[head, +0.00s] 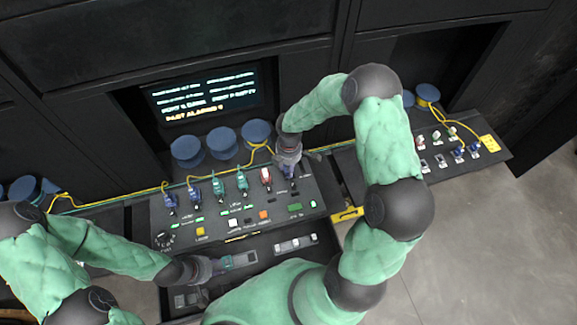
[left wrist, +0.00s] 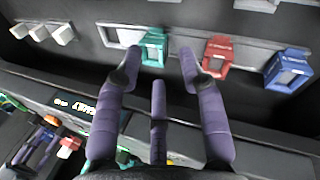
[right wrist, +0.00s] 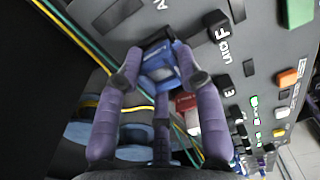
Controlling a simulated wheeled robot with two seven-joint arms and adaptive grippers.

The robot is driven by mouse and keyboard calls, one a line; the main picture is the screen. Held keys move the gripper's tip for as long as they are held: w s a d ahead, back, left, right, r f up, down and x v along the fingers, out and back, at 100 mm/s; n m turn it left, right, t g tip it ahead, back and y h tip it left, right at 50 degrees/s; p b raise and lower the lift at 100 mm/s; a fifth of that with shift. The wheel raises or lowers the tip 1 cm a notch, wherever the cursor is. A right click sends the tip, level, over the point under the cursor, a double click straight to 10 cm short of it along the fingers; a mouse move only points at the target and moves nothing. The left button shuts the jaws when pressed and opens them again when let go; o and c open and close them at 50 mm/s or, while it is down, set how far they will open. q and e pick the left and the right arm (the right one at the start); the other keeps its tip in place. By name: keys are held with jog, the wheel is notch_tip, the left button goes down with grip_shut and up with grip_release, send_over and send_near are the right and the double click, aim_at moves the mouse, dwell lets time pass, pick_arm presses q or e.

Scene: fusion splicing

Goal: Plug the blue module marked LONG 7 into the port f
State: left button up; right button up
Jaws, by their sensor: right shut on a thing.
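My right gripper (head: 289,172) is shut on a blue module (right wrist: 160,70) at the right end of the console (head: 318,208).
The drawer also holds a red module (left wrist: 220,58) and another blue module (left wrist: 288,70). A red module (head: 266,176) stands on the console beside my right gripper. Blue spools (head: 222,141) stand behind. A side shelf (head: 432,165) holds several small modules.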

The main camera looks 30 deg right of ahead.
jog(key=shift+s+f+b, duration=0.1)
jog(key=shift+f+b, duration=0.3)
jog(key=shift+f, duration=0.2)
jog(key=o, duration=1)
jog(key=shift+o, duration=0.2)
jog(key=shift+r, duration=0.1)
notch_tip(320, 180, up, 12)
